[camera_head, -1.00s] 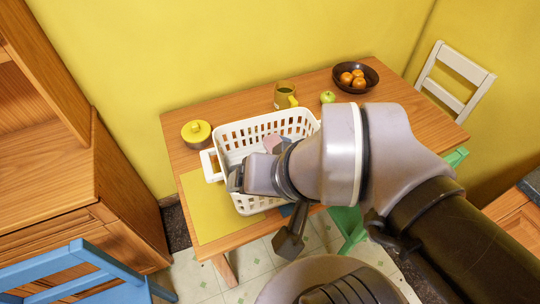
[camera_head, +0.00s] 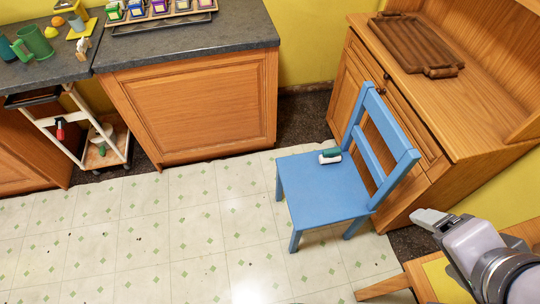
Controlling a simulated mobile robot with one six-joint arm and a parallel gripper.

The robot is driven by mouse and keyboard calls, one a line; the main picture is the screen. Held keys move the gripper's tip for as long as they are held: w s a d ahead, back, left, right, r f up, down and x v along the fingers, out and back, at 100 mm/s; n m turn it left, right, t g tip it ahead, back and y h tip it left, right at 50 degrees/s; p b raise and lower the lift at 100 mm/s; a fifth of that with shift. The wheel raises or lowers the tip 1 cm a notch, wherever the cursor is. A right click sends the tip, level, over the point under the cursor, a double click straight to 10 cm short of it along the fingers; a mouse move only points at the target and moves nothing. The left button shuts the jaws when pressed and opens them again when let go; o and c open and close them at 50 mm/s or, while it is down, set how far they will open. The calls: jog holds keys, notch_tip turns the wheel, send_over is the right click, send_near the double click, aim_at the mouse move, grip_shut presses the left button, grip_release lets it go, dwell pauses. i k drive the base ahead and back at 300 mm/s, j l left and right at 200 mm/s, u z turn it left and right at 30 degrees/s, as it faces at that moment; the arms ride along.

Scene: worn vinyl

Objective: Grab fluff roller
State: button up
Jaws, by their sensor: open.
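A small roller with a white cylinder and a dark green part, which looks like the fluff roller (camera_head: 330,156), lies on the seat of the blue chair (camera_head: 310,195), close to the backrest. My gripper (camera_head: 428,217) is at the lower right, well apart from the roller, beyond the chair's back and near the wooden table's corner. It is open, with nothing seen in it, though the fingers show small and partly edge-on.
The chair's backrest (camera_head: 385,140) stands between my gripper and the roller. A wooden cabinet (camera_head: 485,100) bearing a brown tray (camera_head: 415,45) is behind the chair. A grey counter (camera_head: 190,45) and a white trolley (camera_head: 75,135) stand left. The tiled floor (camera_head: 170,235) is clear.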

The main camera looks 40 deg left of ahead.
aim_at(333, 154)
jog(key=u, duration=0.85)
jog(key=j+z, duration=0.35)
jog(key=j, duration=0.4)
jog(key=k+j+z, duration=0.1)
jog(key=j+z, duration=0.25)
jog(key=j, duration=0.4)
jog(key=i+j+z, duration=0.3)
jog(key=j, duration=0.15)
jog(key=i+j+z, duration=0.2)
jog(key=j+z, duration=0.15)
jog(key=j, duration=0.2)
jog(key=i+j+z, duration=0.15)
jog(key=j+z, duration=0.15)
jog(key=j, duration=0.25)
jog(key=i+j+z, duration=0.1)
jog(key=j+z, duration=0.2)
jog(key=j, duration=0.3)
jog(key=j+z, duration=0.35)
jog(key=j, duration=0.25)
jog(key=i+j+z, duration=0.25)
jog(key=j, duration=0.25)
